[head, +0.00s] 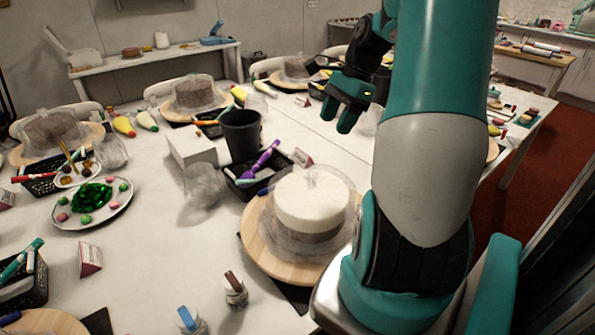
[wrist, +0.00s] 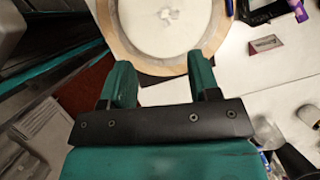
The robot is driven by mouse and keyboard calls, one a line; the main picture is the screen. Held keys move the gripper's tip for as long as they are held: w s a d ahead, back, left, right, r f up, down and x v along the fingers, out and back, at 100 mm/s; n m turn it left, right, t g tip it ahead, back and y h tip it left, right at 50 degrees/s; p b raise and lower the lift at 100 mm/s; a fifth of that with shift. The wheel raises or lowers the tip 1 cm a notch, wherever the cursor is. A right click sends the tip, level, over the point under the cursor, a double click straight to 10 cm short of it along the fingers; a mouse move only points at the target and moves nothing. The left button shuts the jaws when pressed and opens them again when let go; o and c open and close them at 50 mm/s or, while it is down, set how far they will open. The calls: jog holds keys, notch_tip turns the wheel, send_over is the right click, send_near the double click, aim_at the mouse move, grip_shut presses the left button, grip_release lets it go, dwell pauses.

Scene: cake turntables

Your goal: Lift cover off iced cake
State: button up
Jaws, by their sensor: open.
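The iced cake (head: 312,200) is white and round, under a clear, thin cover (head: 325,180) gathered to a peak on top. It stands on a round wooden turntable (head: 262,250) near the table's front edge. In the wrist view the iced cake (wrist: 160,25) is at the top, with a pale crumpled spot at its middle; the turntable rim (wrist: 108,30) curves round it. My gripper (head: 352,110) is raised, up and right of the cake in the head view. In the wrist view my gripper (wrist: 160,85) has its two fingers apart with nothing between them.
A black basket (head: 240,185) with a purple tool stands behind the cake, near a dark cup (head: 241,133) and a white box (head: 192,148). A plate of green sweets (head: 92,203) lies left. Small jars (head: 235,290) stand in front. Other covered brown cakes (head: 195,92) stand farther back.

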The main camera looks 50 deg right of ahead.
jog(key=d+m, duration=0.1)
jog(key=d, duration=0.1)
send_over(313, 176)
jog(key=s+d, duration=0.2)
jog(key=f, duration=1)
jog(key=shift+w, duration=0.25)
jog(key=shift+p+x, duration=0.4)
jog(key=shift+x, duration=2.75)
jog(key=shift+w+a+r, duration=0.1)
jog(key=shift+w, duration=0.05)
jog(key=shift+c, duration=0.5)
grip_shut()
